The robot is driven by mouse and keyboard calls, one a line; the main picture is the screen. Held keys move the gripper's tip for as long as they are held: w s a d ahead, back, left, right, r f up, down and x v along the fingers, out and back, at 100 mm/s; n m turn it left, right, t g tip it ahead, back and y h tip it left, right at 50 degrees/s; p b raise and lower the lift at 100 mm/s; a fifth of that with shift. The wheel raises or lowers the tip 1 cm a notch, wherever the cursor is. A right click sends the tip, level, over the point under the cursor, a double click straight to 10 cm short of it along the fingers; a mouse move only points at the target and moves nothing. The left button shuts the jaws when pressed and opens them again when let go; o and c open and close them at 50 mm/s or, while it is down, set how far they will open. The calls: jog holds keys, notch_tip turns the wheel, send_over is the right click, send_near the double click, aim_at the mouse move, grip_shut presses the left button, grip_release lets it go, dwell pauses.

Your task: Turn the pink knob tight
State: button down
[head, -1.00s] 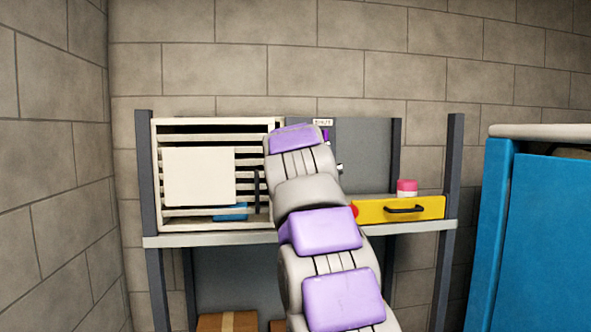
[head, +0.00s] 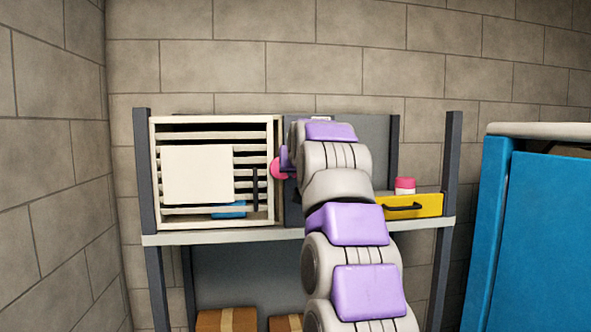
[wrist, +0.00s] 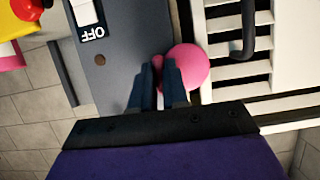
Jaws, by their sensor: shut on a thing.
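The pink knob (head: 279,169) is at the right edge of the white slatted frame, beside the grey panel. My gripper (head: 288,164) is at the knob, partly hidden by my arm in the head view. In the wrist view, the round pink knob (wrist: 185,70) sits at the fingertips of my gripper (wrist: 163,68). The two dark fingers are close together and shut on part of the knob, with most of its face showing to the right of them.
The slatted cabinet (head: 273,215) carries a dark vertical handle (head: 255,188) and a white square plate (head: 197,174). The grey panel bears an OFF label (wrist: 87,20).

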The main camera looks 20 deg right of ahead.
jog(key=shift+w+f, duration=0.1)
jog(key=shift+f, duration=0.25)
jog(key=c, duration=1.3)
grip_release()
jog(key=shift+r, duration=0.1)
jog(key=shift+o, duration=0.8)
jog(key=shift+w, duration=0.15)
jog(key=b+v, duration=0.2)
jog(key=v, duration=1.5)
jog(key=shift+b, duration=0.35)
jog(key=shift+r, duration=0.1)
